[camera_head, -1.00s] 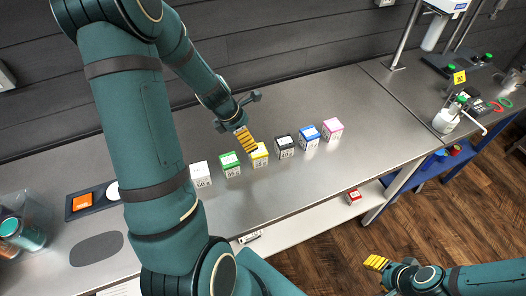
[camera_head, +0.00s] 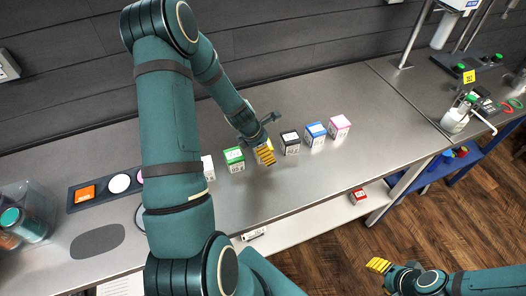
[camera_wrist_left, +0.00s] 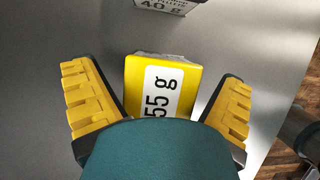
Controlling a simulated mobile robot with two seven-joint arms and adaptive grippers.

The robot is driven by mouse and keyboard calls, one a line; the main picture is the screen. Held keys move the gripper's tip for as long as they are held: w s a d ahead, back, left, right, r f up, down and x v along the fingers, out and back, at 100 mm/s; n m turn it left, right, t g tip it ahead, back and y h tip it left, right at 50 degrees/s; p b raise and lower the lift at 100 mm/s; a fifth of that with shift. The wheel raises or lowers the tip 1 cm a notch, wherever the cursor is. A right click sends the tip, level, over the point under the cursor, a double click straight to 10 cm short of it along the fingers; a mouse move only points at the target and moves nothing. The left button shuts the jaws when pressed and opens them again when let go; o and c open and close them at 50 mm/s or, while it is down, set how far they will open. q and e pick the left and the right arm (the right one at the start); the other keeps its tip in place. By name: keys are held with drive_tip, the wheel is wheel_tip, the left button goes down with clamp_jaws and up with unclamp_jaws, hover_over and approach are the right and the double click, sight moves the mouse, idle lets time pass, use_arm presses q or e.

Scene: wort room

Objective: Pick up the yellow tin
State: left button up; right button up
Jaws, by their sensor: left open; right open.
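The yellow tin (camera_wrist_left: 187,72), a small box with a white label reading 55 g, stands on the steel counter. In the left wrist view it lies between the two yellow-padded fingers of my left gripper (camera_wrist_left: 160,108), with gaps on both sides. In the head view the tin (camera_head: 258,158) is mostly hidden behind my left gripper (camera_head: 265,154), which is open over it. My right gripper (camera_head: 379,266) is open and empty over the floor, low at the right, far from the tin.
A green tin (camera_head: 234,160) stands just left of the yellow one and a black tin (camera_head: 290,142) just right. Blue (camera_head: 314,133) and pink (camera_head: 339,126) tins stand further right. The front counter is clear.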

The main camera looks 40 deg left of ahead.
use_arm(q)
drive_tip(key=c, duration=1.3)
drive_tip(key=shift+r, duration=0.1)
drive_tip(key=shift+c, duration=0.2)
